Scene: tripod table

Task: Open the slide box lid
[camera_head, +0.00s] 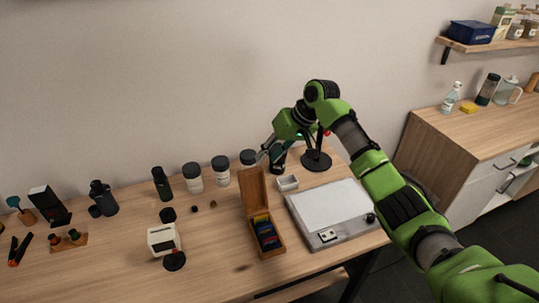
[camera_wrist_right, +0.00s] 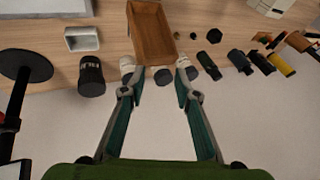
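The wooden slide box (camera_head: 267,248) stands on the table with its lid (camera_head: 254,189) raised steeply at the back end. Dark blue and other coloured slides (camera_head: 266,234) show inside. My right gripper (camera_head: 264,154) is just behind and above the lid's top edge. The right wrist view shows its two fingers (camera_wrist_right: 156,68) spread apart with nothing between them, and the lid (camera_wrist_right: 151,36) beyond the tips. I cannot tell whether a finger touches the lid. My left gripper is in neither view.
White-labelled jars (camera_head: 221,172) stand along the wall, one close to the gripper. A small white tray (camera_head: 288,183) and a flat light panel (camera_head: 331,211) lie right of the box. A black round-based stand (camera_head: 316,161) is behind. A white device (camera_head: 163,240) stands left.

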